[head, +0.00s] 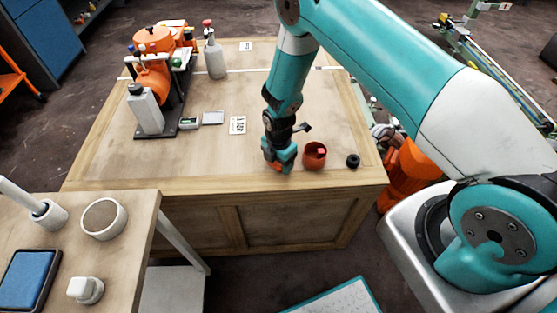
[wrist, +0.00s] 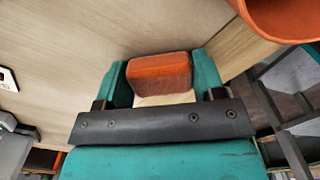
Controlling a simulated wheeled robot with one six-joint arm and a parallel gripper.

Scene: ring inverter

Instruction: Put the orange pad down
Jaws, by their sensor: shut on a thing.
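The orange pad (wrist: 160,73) is a small block with rounded edges, seen in the wrist view between the two teal fingers of my gripper (wrist: 162,78). The gripper is shut on it. In the head view my gripper (head: 279,165) is low over the front part of the wooden table (head: 200,150), and only a bit of orange shows at its tips. I cannot tell whether the pad touches the tabletop.
An orange-red cup (head: 315,156) with a red item inside stands just right of my gripper. A small black ring (head: 353,160) lies further right. A card (head: 237,125) lies to the left. An orange machine (head: 155,75) and a bottle (head: 214,56) stand at the back left.

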